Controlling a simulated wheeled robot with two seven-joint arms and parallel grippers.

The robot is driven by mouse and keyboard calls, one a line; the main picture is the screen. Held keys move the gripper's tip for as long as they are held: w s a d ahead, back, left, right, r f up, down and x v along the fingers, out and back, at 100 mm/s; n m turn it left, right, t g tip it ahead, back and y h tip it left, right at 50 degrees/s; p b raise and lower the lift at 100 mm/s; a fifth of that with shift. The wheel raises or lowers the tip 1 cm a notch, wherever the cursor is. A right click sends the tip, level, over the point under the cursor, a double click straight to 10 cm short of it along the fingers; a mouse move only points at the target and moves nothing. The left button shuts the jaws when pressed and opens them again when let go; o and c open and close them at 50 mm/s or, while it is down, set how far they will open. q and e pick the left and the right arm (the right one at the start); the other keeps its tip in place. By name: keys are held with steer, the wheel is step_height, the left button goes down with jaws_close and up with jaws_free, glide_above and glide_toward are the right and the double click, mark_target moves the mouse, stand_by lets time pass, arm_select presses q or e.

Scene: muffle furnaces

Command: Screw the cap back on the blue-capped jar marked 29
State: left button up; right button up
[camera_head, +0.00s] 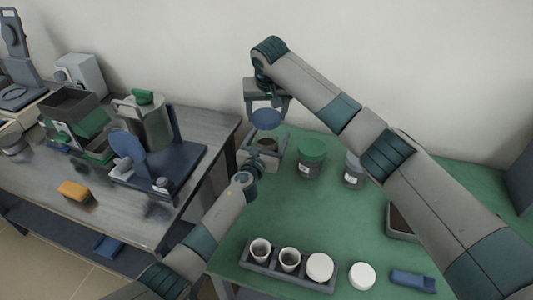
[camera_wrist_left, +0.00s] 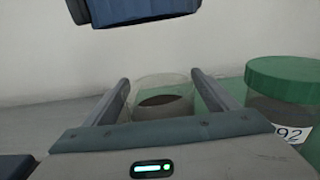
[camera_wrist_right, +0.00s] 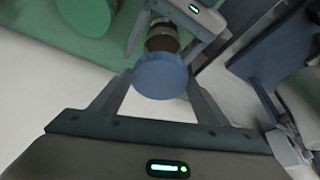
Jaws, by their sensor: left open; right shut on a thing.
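The uncapped jar (camera_head: 267,146) is clear with dark contents and stands at the green table's far left edge. No number shows on it. It also shows in the left wrist view (camera_wrist_left: 163,100) and the right wrist view (camera_wrist_right: 162,40). My left gripper (camera_head: 256,160) is open, its fingers on either side of the jar; its fingers show in the left wrist view (camera_wrist_left: 160,88). My right gripper (camera_head: 267,110) is shut on the blue cap (camera_head: 267,120) and holds it above the jar's mouth, with a gap. The cap also shows in the right wrist view (camera_wrist_right: 160,78).
A green-capped jar (camera_head: 311,158) stands right of the open jar; its label reads 92 in the left wrist view (camera_wrist_left: 292,135). Another labelled jar (camera_head: 352,172) is partly hidden by my right arm. A crucible rack (camera_head: 258,269) stands in front. The green table's middle is clear.

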mark_target(267, 128)
arm_select(q)
steer(key=c, duration=1.6)
arm_select(e)
steer(key=shift+s+f, duration=0.1)
steer(key=shift+f, duration=2.45)
steer(key=shift+f, duration=0.15)
steer(key=shift+f, duration=0.75)
steer(key=shift+f, duration=0.1)
arm_select(q)
steer(key=shift+s+d+r, duration=0.1)
steer(key=shift+r, duration=0.05)
arm_select(e)
steer(key=shift+s+f, duration=0.1)
steer(key=shift+f, duration=0.3)
